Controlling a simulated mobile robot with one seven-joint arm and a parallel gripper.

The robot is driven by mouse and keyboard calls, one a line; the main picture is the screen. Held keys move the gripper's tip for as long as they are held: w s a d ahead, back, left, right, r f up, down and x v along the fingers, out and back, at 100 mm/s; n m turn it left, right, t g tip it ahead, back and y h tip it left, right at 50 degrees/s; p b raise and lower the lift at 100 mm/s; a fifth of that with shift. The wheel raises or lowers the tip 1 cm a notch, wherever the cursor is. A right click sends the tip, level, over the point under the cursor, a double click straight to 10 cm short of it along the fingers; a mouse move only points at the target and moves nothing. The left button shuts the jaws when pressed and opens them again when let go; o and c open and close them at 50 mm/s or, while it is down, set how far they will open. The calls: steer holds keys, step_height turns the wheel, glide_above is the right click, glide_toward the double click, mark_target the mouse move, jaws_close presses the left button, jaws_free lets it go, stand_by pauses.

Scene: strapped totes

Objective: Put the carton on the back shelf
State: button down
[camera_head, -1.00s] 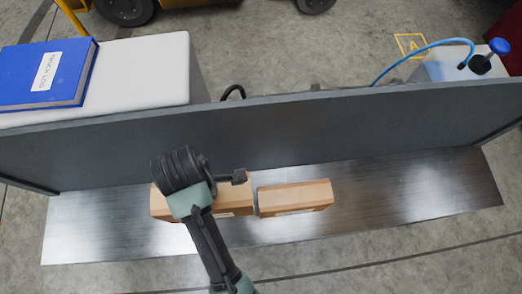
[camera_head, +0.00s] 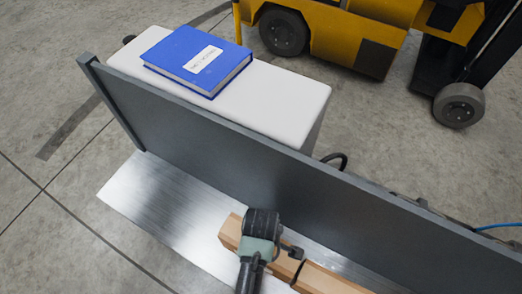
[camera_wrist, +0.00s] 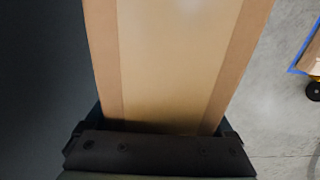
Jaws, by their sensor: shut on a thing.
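My gripper (camera_head: 262,242) is over the left tan carton (camera_head: 230,232), close to the grey upright panel; my wrist hides its fingertips in the head view. In the wrist view my gripper (camera_wrist: 160,130) is shut on the carton (camera_wrist: 170,65), which stretches away from the jaws. In the head view the carton's middle is hidden behind my arm. I cannot tell whether it touches the metal surface. I cannot tell which surface is the back shelf.
A second carton (camera_head: 325,281) lies close on the right. The shiny metal surface (camera_head: 165,205) is bare at left. The tall grey panel (camera_head: 230,150) separates it from a white block (camera_head: 285,105) bearing a blue book (camera_head: 195,57). A yellow forklift (camera_head: 335,40) stands behind.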

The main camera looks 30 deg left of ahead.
steer(key=shift+w+f+b, duration=0.15)
steer(key=shift+f+b, duration=0.3)
steer(key=shift+f, duration=2.25)
steer(key=shift+f, duration=0.1)
jaws_free()
steer(key=shift+f, duration=0.1)
step_height(320, 180, up, 12)
steer(key=shift+r+p, duration=0.15)
steer(key=shift+p, duration=0.85)
